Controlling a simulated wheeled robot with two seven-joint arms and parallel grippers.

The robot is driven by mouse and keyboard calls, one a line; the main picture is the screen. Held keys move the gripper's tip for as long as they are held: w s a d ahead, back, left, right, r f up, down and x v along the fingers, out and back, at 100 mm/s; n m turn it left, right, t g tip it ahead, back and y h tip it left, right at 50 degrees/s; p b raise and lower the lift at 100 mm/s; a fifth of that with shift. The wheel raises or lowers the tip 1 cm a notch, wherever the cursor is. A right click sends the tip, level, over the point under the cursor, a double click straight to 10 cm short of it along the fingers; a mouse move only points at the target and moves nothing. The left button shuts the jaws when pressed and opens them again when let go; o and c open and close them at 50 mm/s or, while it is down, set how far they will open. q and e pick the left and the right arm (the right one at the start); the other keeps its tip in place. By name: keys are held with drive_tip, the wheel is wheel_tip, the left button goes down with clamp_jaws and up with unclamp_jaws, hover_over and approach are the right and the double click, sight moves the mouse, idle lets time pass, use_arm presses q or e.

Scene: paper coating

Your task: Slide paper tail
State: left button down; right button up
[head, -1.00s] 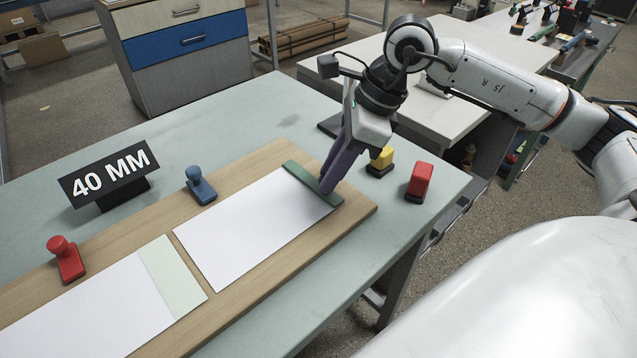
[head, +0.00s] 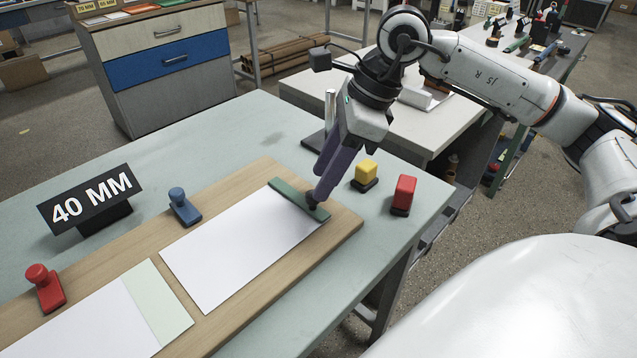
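A white paper sheet (head: 240,247) lies on the wooden board (head: 222,328). A green strip (head: 289,193) lies across the sheet's far right end. My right gripper (head: 314,200) reaches down to the strip's near half, its purple fingers at a dark part on the strip. I cannot tell whether the fingers are closed on it. A second white sheet (head: 85,330) with a pale green band (head: 158,305) at its right end lies at the lower left of the board. My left gripper is not in view.
A black "40 MM" sign (head: 92,200) stands behind the board. A blue stamp-like tool (head: 184,206) and a red one (head: 45,288) stand along the board's back edge. Yellow (head: 366,175) and red (head: 403,195) blocks stand right of the board. The table's back (head: 220,140) is clear.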

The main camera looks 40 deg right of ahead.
drive_tip(key=v, duration=0.6)
drive_tip(key=shift+r, duration=0.35)
drive_tip(key=shift+s+d, duration=0.1)
drive_tip(key=shift+s, duration=0.05)
